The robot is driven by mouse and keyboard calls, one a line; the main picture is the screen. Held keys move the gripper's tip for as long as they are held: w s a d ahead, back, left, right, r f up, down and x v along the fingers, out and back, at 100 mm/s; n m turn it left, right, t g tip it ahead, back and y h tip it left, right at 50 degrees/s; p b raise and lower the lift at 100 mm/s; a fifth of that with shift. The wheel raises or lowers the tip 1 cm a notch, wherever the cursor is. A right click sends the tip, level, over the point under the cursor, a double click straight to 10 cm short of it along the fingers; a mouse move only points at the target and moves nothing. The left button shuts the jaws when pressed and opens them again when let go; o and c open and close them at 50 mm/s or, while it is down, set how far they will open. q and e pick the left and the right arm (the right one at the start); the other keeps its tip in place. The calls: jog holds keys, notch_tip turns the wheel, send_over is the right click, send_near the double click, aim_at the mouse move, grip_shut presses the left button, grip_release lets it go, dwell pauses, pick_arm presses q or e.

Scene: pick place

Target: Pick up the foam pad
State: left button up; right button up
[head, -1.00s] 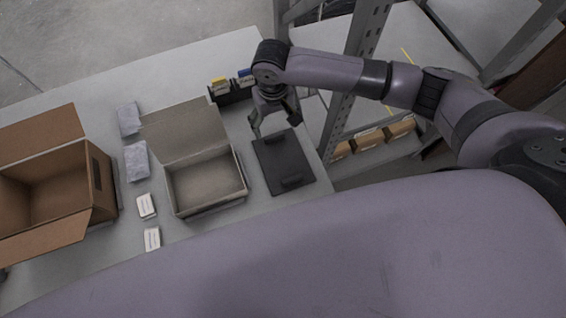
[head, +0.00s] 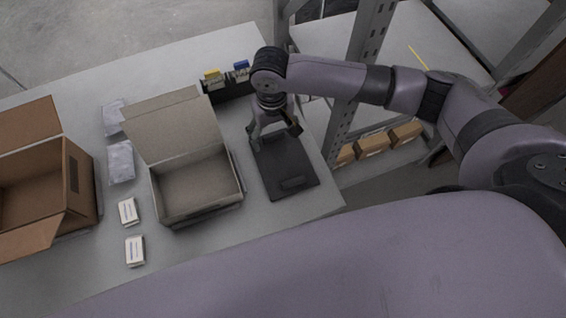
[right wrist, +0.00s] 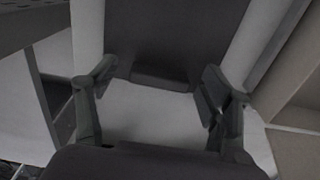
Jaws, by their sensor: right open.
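A dark grey flat pad, which looks like the foam pad (head: 279,170), lies on the light grey table (head: 75,283) to the right of the open grey box. My right gripper (head: 277,138) is open and empty, pointing down over the far end of the pad. In the right wrist view the open fingers (right wrist: 160,72) stand apart, with the dark pad (right wrist: 175,30) between and beyond them. I cannot tell whether they touch it. My left gripper is not in view.
An open grey box (head: 196,188) stands left of the pad, and an open cardboard box (head: 80,190) at far left. Grey packets (head: 121,161) and small white boxes (head: 128,211) lie between them. A dark bin (head: 228,88) is behind. A metal rack post (head: 358,75) stands at right.

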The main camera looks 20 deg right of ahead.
jog(key=shift+c, duration=0.5)
jog(key=c, duration=0.8)
jog(key=shift+r, duration=0.1)
jog(key=shift+c, duration=0.2)
